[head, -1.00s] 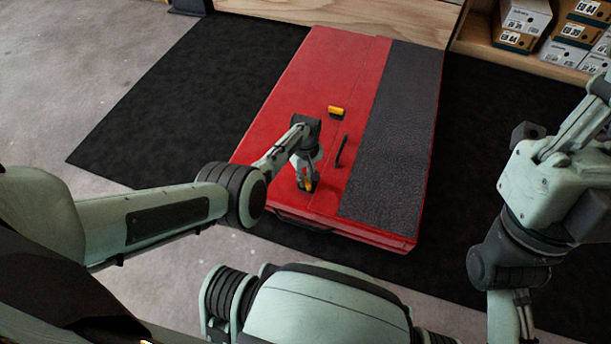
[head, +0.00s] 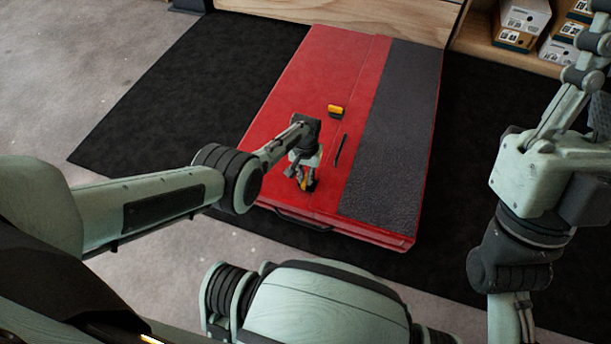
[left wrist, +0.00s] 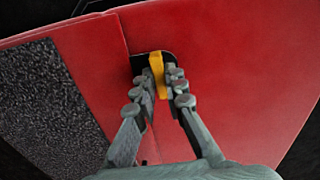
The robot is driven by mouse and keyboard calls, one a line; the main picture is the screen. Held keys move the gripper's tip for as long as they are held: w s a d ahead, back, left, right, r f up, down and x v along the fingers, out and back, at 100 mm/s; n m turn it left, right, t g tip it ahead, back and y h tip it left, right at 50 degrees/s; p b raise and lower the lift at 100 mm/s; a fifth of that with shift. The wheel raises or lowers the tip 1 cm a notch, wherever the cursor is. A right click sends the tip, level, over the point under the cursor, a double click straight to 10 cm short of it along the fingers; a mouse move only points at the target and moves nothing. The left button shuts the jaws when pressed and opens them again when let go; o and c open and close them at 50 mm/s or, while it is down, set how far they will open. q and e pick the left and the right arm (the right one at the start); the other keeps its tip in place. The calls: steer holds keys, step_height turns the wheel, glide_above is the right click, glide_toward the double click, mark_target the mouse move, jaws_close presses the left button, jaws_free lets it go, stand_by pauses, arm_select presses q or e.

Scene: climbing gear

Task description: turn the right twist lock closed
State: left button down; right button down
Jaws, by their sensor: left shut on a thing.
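A red case-like pad (head: 300,85) with a grey textured strip lies flat on the floor. One twist lock (head: 304,184), at the near end, is mostly hidden by my left gripper (head: 305,180) in the head view. In the left wrist view its yellow knob (left wrist: 158,76) stands on a black plate, between the fingers of my left gripper (left wrist: 163,88), which is shut on it. The other yellow twist lock (head: 336,110) sits farther back, with nothing touching it. My right gripper (head: 580,90) is raised at the right edge; its fingertips are unclear.
A slim dark handle (head: 340,149) lies on the pad between the locks. A black mat (head: 165,100) is under the pad. A wooden shelf with shoe boxes (head: 525,17) stands at the back right. The pad's far half is clear.

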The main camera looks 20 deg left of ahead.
mark_target(305, 179)
arm_select(q)
steer(key=shift+s+m, duration=0.1)
steer(key=shift+m, duration=0.3)
steer(key=c, duration=1.6)
jaws_free()
steer(key=shift+w+r, duration=0.2)
steer(key=shift+r, duration=0.55)
step_height(305, 179, up, 10)
steer(key=shift+s+r, duration=0.15)
steer(key=shift+r, duration=0.1)
